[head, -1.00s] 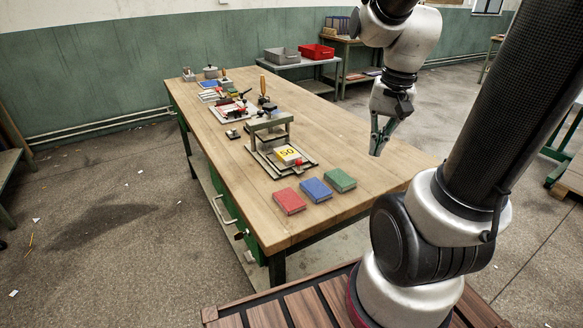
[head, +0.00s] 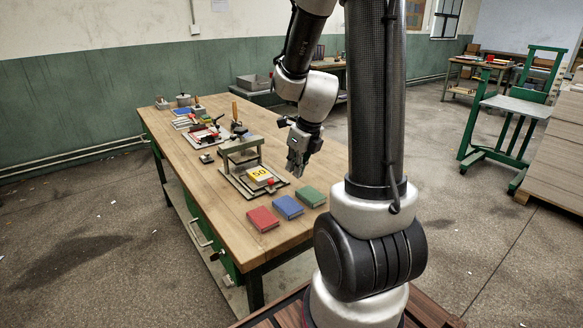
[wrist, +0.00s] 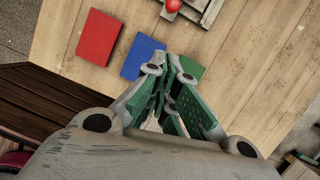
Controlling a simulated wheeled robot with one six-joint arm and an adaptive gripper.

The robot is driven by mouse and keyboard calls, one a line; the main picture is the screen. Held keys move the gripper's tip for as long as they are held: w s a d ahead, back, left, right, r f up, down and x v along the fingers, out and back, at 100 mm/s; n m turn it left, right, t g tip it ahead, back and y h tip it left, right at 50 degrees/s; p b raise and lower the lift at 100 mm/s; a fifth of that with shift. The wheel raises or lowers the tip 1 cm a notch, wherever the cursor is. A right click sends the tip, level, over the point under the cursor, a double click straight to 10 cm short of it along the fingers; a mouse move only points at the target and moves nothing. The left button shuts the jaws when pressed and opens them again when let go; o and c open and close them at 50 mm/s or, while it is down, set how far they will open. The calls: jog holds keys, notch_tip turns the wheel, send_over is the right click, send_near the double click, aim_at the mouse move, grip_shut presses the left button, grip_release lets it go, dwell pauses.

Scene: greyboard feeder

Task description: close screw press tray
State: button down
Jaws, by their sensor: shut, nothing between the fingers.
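The screw press (head: 241,150) stands on the wooden table with a grey bridge frame. Its tray (head: 236,183) sticks out from under the frame towards the table's near end. A yellow-topped block marked 50 (head: 259,173) lies on the tray, with a red knob (head: 271,182) at its front. In the wrist view the red knob (wrist: 173,5) and a corner of the tray (wrist: 203,12) show at the top edge. My gripper (head: 294,172) is shut and empty, to the right of the tray and apart from it. Its green fingers (wrist: 172,75) point towards the tray side.
A red book (head: 262,219), a blue book (head: 288,207) and a green book (head: 313,196) lie in front of the tray. More tools stand farther back on the table (head: 185,160). A green stand (head: 515,110) is on the right.

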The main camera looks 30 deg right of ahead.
jog(key=x, duration=0.7)
jog(key=shift+f, duration=0.25)
jog(key=w, duration=0.2)
jog(key=shift+w+a+f, duration=0.15)
jog(key=shift+w+a, duration=0.15)
jog(key=shift+w+a+f, duration=0.1)
jog(key=shift+w+a, duration=0.05)
jog(key=shift+w, duration=0.5)
